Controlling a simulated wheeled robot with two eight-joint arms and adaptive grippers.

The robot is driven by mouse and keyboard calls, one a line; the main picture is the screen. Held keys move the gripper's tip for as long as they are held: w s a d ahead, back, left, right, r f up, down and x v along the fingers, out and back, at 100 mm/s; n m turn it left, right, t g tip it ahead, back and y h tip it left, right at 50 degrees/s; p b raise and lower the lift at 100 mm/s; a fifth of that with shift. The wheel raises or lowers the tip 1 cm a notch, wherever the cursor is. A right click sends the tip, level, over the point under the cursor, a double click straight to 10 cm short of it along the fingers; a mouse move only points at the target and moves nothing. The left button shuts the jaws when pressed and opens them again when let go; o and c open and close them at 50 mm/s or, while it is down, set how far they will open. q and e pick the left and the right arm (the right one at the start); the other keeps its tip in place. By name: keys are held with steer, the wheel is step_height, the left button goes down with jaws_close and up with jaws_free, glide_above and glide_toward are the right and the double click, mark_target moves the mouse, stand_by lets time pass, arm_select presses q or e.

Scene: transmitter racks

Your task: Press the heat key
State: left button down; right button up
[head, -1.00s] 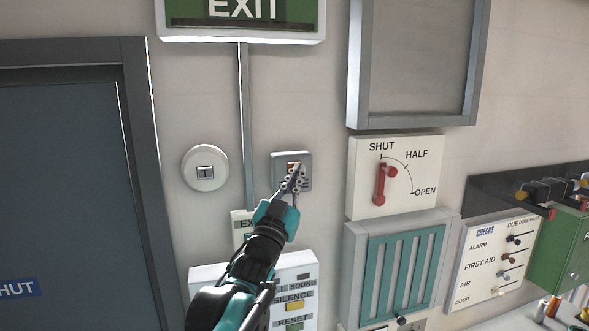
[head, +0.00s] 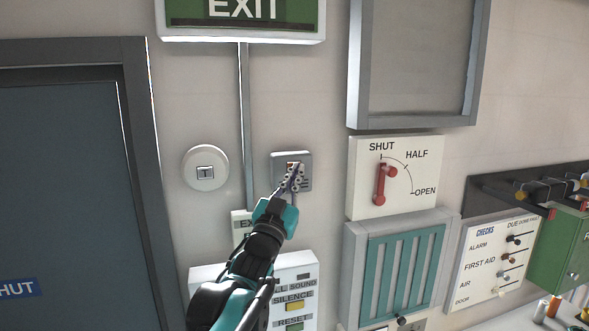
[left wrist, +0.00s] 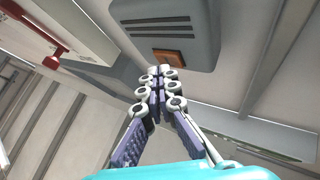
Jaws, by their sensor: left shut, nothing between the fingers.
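A small grey wall box (head: 279,160) carries an orange-brown square key (head: 290,165); I can read no label on it. In the left wrist view the box (left wrist: 205,30) shows dark slots, and the key (left wrist: 168,57) sits near its edge. My left gripper (head: 297,172) is shut and empty, its fingertips in front of the box and partly covering it. In the left wrist view the gripper (left wrist: 159,74) has its tips just short of the key in the picture; I cannot tell whether they touch it. My right gripper is not in view.
A round wall switch (head: 205,167) is left of the box, with a vertical conduit (head: 244,110) between. A panel with a red lever (head: 382,185) is to the right. A panel of labelled buttons (head: 306,272) is below, partly behind my arm. An exit sign (head: 300,18) hangs above.

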arm_select(q)
steer(key=shift+w+a, duration=0.1)
steer(key=shift+w, duration=0.25)
stand_by(0.5)
steer(key=shift+s, duration=0.1)
steer(key=shift+s+d, duration=0.25)
steer(key=shift+s, duration=0.4)
steer(key=shift+s, duration=0.1)
steer(key=s, duration=0.1)
steer(key=s+d, duration=0.1)
steer(key=s, duration=0.2)
steer(key=shift+s+d, duration=0.25)
steer(key=shift+f, duration=0.1)
stand_by(0.5)
